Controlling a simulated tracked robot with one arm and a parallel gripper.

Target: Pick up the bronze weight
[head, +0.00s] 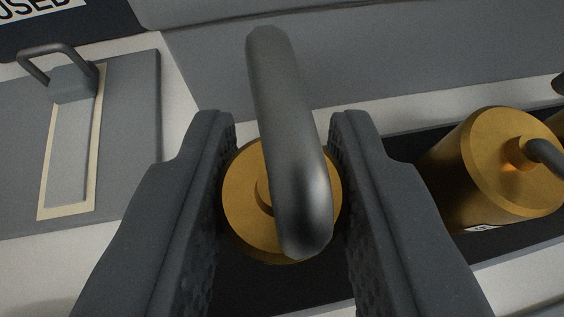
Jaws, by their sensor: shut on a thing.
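A bronze weight (244,212) with a thick grey handle (290,150) is in the middle of the head view, seen from above. My gripper (283,150) has one finger on each side of it and is shut on the weight. The handle rises between the fingers toward the camera and hides part of the weight's top. The weight's lower part is hidden, so I cannot tell whether it touches the dark tray (405,146) beneath.
Another bronze weight (505,165) with a grey hook stands close on the right, with part of one more at the right edge. A grey plate (130,130) with a handled slide (72,150) lies left. A grey wall (400,50) stands behind.

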